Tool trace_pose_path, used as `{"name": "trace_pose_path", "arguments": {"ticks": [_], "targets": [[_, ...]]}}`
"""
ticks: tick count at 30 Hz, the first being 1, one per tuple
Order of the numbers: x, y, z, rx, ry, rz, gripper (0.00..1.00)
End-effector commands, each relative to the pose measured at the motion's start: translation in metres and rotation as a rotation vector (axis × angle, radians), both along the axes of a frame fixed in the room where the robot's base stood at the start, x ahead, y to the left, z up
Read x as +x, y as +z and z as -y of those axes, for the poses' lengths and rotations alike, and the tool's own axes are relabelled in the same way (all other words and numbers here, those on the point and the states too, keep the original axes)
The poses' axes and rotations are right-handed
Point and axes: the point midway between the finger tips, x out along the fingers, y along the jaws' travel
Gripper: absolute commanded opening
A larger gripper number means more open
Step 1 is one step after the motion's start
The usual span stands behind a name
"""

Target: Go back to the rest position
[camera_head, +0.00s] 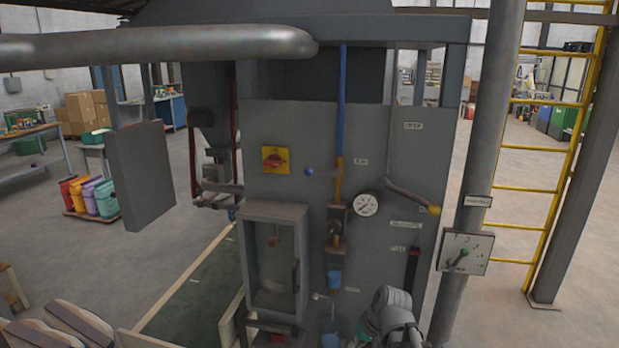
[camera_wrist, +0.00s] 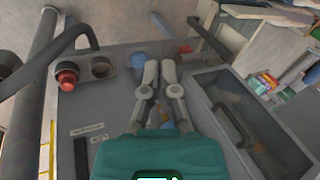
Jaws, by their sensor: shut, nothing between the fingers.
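My gripper (camera_wrist: 160,68) shows in the wrist view with its two grey fingers close together and nothing between them. It is in front of the grey panel of the sack filler (camera_head: 400,130). A glazed box with a dark handle (camera_wrist: 232,122) lies to the right of the fingers in the wrist view. A red button (camera_wrist: 67,76) and a dark round fitting (camera_wrist: 102,67) are to their left. In the head view my arm is low in front of the machine, and my fingertips cannot be made out there.
The panel carries a red switch on a yellow plate (camera_head: 275,159), a round gauge (camera_head: 365,204) and a lever with a yellow end (camera_head: 412,195). A thick grey post (camera_head: 484,150) stands to the right. A yellow ladder (camera_head: 560,150) is behind it.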

Motion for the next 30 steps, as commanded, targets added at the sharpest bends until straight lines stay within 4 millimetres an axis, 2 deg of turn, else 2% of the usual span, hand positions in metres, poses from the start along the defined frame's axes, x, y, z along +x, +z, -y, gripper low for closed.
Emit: {"name": "trace_pose_path", "arguments": {"ticks": [3,10,15,30], "targets": [[-0.023,-0.009,0.017,-0.142,0.026,-0.046,0.00],[-0.048,-0.015,0.044,-0.335,0.046,-0.109,0.00],[-0.053,-0.015,0.051,-0.384,0.050,-0.125,0.00],[-0.053,-0.015,0.052,-0.385,0.050,-0.125,0.00]]}}
